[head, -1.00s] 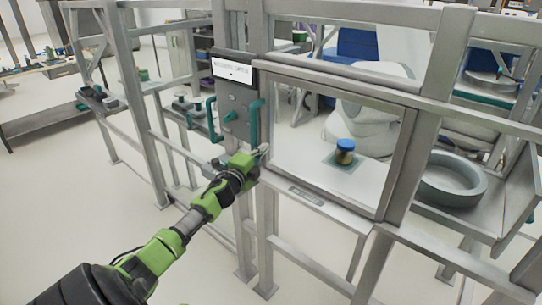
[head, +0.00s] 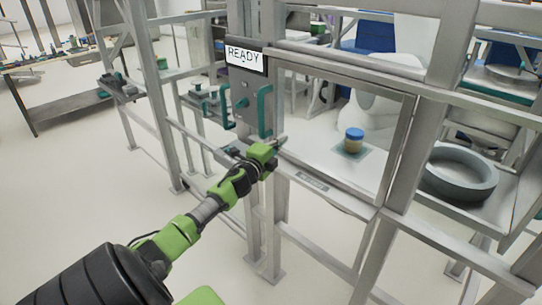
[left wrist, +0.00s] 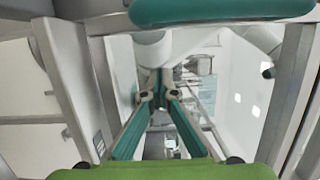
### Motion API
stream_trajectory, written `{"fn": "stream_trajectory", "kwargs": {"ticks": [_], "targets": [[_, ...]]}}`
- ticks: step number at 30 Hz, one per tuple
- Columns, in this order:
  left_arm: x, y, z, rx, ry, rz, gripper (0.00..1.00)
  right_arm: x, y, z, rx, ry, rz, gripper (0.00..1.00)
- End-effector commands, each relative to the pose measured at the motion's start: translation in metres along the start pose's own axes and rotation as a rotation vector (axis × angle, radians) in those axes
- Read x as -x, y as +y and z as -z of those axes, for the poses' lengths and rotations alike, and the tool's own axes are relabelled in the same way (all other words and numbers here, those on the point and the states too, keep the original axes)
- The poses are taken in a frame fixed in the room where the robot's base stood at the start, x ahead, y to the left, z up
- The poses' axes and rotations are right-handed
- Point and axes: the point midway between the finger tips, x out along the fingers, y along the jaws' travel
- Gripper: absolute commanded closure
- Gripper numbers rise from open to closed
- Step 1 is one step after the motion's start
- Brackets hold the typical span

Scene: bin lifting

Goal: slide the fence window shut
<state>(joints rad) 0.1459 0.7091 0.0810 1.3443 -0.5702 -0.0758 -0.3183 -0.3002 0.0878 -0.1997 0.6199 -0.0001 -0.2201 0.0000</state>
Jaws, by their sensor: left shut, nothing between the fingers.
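The fence window is a grey metal frame (head: 402,140) right of a post, with a jar visible through it. I cannot tell whether a clear pane fills it. A teal upright handle (head: 265,111) stands at its left side, by a grey panel (head: 242,90) with a white sign reading READY. My left gripper (head: 280,143) is shut and empty, just below the handle near the window's lower left corner. In the left wrist view its fingers (left wrist: 159,80) meet, and a teal bar (left wrist: 220,12) crosses the top. Contact cannot be told. My right gripper is not in view.
A second teal handle (head: 221,106) is left of the panel. Behind the window a blue-lidded jar (head: 354,140) stands on a table. A grey round bowl (head: 459,175) sits at the right.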

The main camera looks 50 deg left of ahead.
Motion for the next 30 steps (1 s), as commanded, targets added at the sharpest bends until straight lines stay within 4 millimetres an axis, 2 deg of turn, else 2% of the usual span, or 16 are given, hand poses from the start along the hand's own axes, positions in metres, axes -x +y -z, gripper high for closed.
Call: {"fn": "stream_trajectory", "kwargs": {"ticks": [5, 13, 18, 24, 30], "targets": [[0.021, 0.002, -0.001, -0.002, 0.001, -0.002, 1.0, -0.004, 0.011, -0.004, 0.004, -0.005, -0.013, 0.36], [0.062, 0.003, 0.0, -0.001, 0.001, -0.002, 1.0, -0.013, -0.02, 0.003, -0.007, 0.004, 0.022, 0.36], [0.081, 0.002, -0.001, 0.0, 0.0, -0.002, 1.0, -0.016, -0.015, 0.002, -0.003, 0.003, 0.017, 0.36], [0.09, 0.0, 0.0, 0.0, 0.0, 0.0, 1.0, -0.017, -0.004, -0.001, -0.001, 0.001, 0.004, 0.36], [0.091, 0.0, -0.001, 0.001, -0.001, -0.001, 1.0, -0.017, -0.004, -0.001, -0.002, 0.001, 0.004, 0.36]]}}
